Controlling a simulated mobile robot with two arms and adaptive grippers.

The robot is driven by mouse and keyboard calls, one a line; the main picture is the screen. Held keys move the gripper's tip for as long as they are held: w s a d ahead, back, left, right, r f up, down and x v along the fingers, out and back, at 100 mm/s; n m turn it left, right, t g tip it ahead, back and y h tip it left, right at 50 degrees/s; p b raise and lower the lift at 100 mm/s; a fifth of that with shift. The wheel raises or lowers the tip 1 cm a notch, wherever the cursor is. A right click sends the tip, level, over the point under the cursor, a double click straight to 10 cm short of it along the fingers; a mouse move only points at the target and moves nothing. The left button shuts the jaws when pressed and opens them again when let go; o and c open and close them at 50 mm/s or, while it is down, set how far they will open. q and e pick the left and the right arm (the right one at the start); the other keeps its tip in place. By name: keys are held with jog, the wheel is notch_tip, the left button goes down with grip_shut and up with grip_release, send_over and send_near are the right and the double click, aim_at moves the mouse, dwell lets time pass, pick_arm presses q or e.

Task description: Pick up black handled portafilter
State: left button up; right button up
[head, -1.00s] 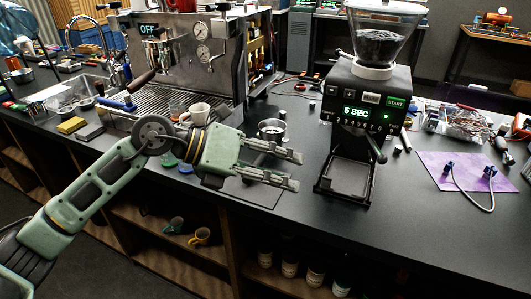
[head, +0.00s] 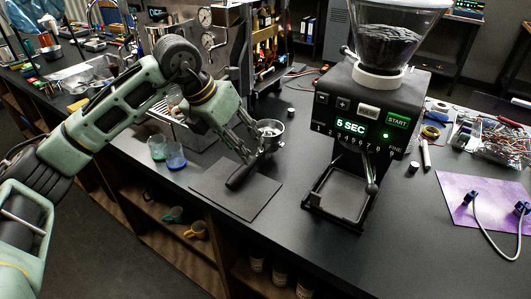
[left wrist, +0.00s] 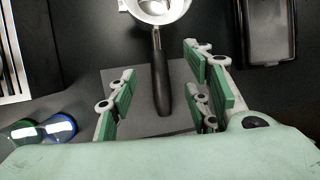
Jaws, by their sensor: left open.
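The portafilter has a steel basket (head: 269,128) and a black handle (head: 243,172). It lies on the counter, its handle over a dark square mat (head: 262,203). My left gripper (head: 250,146) is close above it in the head view. In the left wrist view the portafilter's black handle (left wrist: 161,80) runs down between the open fingers of my left gripper (left wrist: 160,95), with space on both sides. The basket (left wrist: 158,8) is cut off by the top edge there. My right gripper is not in view.
The grinder (head: 365,110) stands right of the portafilter. A green glass (head: 157,148) and a blue glass (head: 175,156) stand to the left. The espresso machine (head: 220,45) is behind my left arm. The counter right of the mat is clear up to the grinder.

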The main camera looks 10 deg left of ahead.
pick_arm(q)
notch_tip(320, 180, down, 3)
jog(key=shift+d+f+p, duration=0.1)
jog(key=shift+d+p, duration=0.05)
jog(key=shift+p, duration=0.3)
jog(key=shift+x, duration=1.2)
jog(key=shift+d+f, duration=0.15)
jog(key=shift+f, duration=0.15)
jog(key=shift+w+f, duration=0.1)
jog(key=c, duration=1.2)
grip_shut()
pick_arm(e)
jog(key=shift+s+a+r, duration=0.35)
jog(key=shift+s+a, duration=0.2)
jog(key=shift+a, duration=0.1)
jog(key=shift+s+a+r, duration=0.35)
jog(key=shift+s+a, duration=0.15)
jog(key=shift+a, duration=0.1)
